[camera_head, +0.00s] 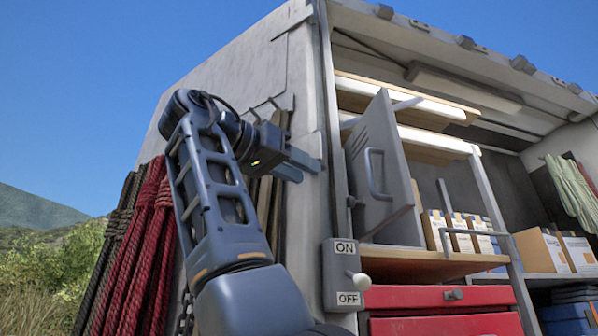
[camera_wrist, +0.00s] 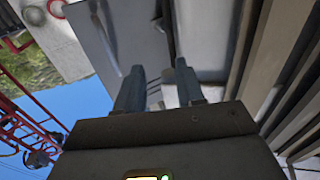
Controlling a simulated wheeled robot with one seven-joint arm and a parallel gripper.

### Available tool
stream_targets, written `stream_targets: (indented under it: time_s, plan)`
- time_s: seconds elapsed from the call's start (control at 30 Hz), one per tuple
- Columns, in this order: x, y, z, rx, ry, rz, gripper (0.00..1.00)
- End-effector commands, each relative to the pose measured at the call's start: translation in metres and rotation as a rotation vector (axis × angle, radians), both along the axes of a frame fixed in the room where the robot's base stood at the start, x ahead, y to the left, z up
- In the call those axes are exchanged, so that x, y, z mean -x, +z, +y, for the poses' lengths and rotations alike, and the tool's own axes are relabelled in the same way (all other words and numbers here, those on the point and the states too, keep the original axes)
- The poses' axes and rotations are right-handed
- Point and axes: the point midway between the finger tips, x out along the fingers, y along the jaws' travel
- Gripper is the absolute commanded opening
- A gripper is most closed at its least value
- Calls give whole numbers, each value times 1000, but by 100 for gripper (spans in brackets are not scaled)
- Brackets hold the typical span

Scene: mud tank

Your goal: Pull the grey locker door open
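The grey locker door (camera_head: 372,190) has vent slots near its top and a bar handle (camera_head: 376,174) on its face. It stands at an angle out from the shelving, with its free edge showing, so it looks at least partly open. My gripper (camera_head: 304,167) is left of the door, in front of the truck body's side wall, apart from the handle. In the wrist view, my gripper's two fingers (camera_wrist: 160,86) are apart with nothing held between them. A grey panel (camera_wrist: 108,38), seemingly the door, lies beyond the left finger.
An ON/OFF switch box (camera_head: 338,274) is below the door on the corner post. A red drawer cabinet (camera_head: 440,297), a wooden shelf (camera_head: 432,264) and boxes (camera_head: 545,250) are at right. Red ropes (camera_head: 138,240) hang at left. Open sky lies beyond.

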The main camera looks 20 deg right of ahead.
Motion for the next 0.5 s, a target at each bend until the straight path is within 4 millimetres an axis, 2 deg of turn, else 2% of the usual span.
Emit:
stream_targets:
  time_s: [0.17,0.5]
  plan:
    - [4,-1,12,0,2,0,38]
    - [22,-1,61,0,2,1,38]
